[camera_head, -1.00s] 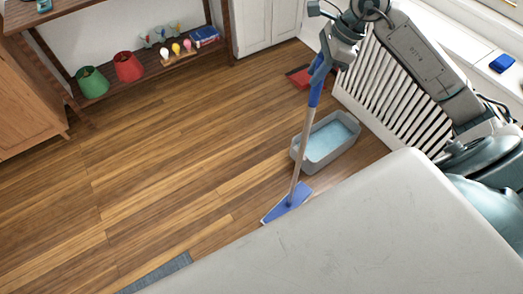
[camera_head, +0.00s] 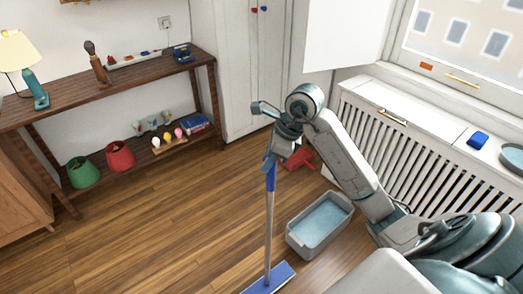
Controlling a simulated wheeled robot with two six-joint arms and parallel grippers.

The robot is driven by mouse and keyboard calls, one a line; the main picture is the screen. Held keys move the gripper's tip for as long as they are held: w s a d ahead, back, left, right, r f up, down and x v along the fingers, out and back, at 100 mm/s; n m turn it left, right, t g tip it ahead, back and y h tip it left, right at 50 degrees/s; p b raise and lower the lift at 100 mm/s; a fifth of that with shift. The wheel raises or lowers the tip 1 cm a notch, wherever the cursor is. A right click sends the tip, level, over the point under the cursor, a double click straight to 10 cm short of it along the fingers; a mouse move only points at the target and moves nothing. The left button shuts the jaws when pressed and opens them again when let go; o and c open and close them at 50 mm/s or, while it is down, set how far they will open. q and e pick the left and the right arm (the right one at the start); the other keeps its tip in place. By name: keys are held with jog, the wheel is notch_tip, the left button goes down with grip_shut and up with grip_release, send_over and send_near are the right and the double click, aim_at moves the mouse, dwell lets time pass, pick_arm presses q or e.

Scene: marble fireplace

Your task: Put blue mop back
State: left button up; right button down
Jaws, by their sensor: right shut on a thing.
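The blue mop (camera_head: 270,225) stands nearly upright, with a blue handle grip, a grey pole and a flat blue head (camera_head: 268,279) low at the bottom of the view. My right gripper (camera_head: 276,155) is shut on the mop near the top of its handle; the fingertips are partly hidden. The mop head is at the floor, to the left of a grey tub (camera_head: 320,225) holding light blue water. Whether the head touches the floor is hard to tell. My left gripper is not in view.
A red dustpan-like thing (camera_head: 298,159) lies behind the tub by the white radiator cover (camera_head: 400,135). A dark wooden shelf (camera_head: 120,88) with lampshades stands at the left, beside a white cabinet (camera_head: 240,70). The wooden floor (camera_head: 150,235) at the left is clear.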

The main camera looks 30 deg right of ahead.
jog(key=w+d+f+p, duration=0.3)
jog(key=w+f, duration=0.1)
jog(key=w, duration=0.4)
jog(key=shift+w+d+f, duration=0.2)
jog(key=shift+w+f, duration=0.05)
jog(key=shift+f, duration=0.05)
jog(key=c, duration=1.2)
grip_release()
jog(key=shift+b+v, duration=1.35)
jog(key=shift+v, duration=4.8)
